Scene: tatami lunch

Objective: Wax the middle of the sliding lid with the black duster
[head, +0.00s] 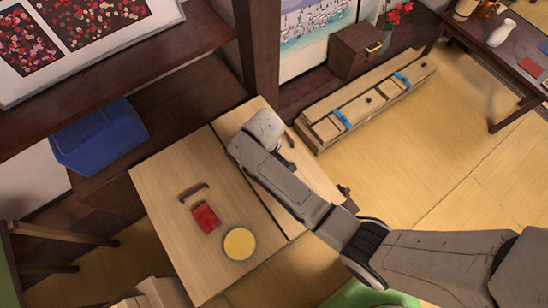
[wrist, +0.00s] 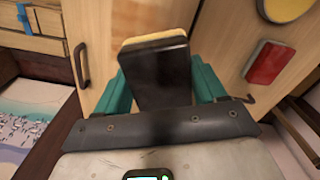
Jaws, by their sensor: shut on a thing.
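The black duster (wrist: 157,75), a dark block with a yellow edge along its far end, is in my gripper (wrist: 158,82). The teal fingers are shut on its two sides. In the head view my gripper (head: 264,130) is over the far part of the right wooden panel (head: 318,178), and hides the duster. Two pale wooden panels lie side by side with a seam between them, each with a dark handle; I cannot tell which is the sliding lid. Whether the duster touches the wood is unclear.
On the left panel (head: 165,172) are a red block (head: 206,217) and a yellow disc (head: 240,244). A blue bin (head: 99,137) stands to the left. A long wooden box with blue straps (head: 342,118) is on the floor at right.

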